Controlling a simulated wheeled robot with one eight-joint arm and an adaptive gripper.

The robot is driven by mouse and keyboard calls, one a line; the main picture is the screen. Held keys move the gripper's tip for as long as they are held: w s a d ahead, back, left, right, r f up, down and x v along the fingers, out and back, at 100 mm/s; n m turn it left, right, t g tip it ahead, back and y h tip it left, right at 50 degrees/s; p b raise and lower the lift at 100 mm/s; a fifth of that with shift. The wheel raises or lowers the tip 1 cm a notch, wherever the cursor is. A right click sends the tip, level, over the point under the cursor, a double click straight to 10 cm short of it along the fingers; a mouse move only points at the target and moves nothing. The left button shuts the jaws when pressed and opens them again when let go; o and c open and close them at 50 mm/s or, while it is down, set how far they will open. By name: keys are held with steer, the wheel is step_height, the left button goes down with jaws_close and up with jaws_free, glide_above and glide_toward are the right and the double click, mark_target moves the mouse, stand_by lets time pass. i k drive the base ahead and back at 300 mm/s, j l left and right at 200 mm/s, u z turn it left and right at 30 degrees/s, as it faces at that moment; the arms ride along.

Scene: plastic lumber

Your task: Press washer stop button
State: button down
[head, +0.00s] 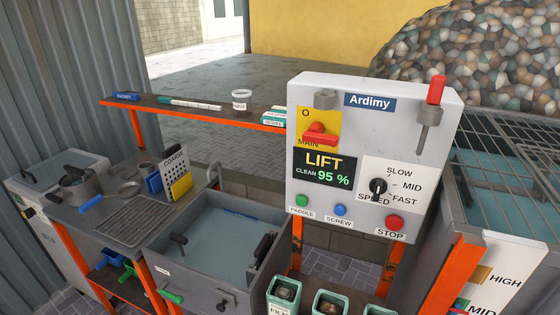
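A white control panel (376,150) labelled "Ardimy" stands upright right of the middle. Its red round button (395,222) sits at the lower right, above the label "STOP" (390,234). A green button (302,200) labelled "PADDLE" and a blue button (340,210) labelled "SCREW" are to its left. A black speed knob (378,187) is above, and a red main switch (319,134) is on a yellow plate. The display (324,167) reads "LIFT" and "CLEAN 95 %". My gripper does not show in this view.
A grey water basin (220,250) is left of the panel. An orange-edged shelf (195,113) runs behind it. Small bins (285,290) are below the panel. A second panel (505,275) is at the lower right.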

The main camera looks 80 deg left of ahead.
mark_target(393, 222)
steer(key=u, duration=2.2)
